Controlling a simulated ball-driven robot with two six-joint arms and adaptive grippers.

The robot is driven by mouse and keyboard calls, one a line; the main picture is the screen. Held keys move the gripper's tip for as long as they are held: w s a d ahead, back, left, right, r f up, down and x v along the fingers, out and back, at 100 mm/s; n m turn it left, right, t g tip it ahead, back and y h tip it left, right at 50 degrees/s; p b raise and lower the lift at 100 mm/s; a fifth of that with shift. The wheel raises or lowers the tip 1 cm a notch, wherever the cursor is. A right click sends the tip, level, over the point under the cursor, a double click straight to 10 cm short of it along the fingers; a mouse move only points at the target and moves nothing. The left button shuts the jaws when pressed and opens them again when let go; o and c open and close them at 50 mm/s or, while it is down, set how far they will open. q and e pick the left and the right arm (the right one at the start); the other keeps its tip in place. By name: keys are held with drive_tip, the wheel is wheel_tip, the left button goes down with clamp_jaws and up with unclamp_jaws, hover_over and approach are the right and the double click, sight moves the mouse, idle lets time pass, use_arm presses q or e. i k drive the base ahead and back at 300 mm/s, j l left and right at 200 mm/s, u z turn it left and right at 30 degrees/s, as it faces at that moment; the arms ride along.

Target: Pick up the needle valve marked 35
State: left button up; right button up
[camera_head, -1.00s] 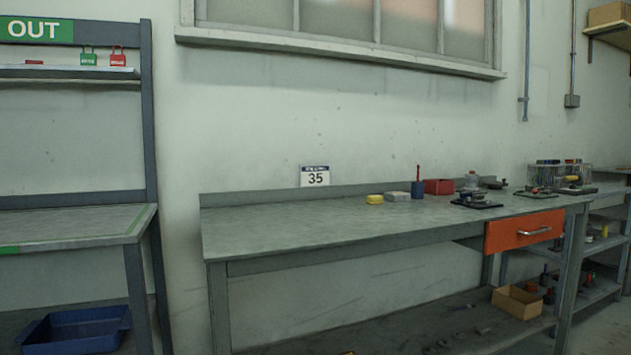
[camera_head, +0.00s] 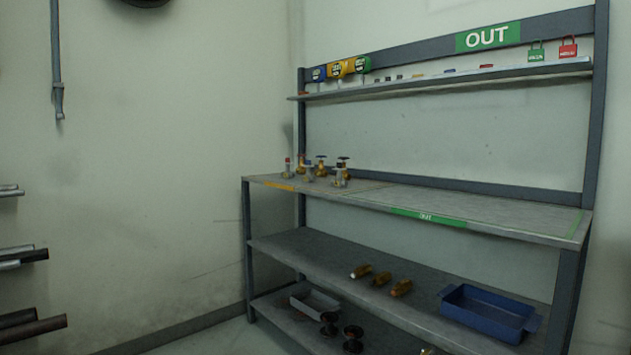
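Several small brass valves (camera_head: 321,167) stand upright in a cluster at the left end of the grey OUT bench (camera_head: 470,205). One valve at the left (camera_head: 287,167) has a red top; others have dark or blue handwheels. No number can be read on any of them, so I cannot tell which is marked 35. The plate reading 35 is out of view now. Neither of my grippers is in view.
A shelf above the bench holds coloured tags (camera_head: 341,69), a green padlock (camera_head: 536,52) and a red padlock (camera_head: 568,48). Lower shelves hold brass parts (camera_head: 381,279) and a blue tray (camera_head: 489,312). Pipes (camera_head: 32,331) stick out at the far left. The right bench top is clear.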

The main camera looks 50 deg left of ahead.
sight(287, 175)
drive_tip(key=u, duration=1.55)
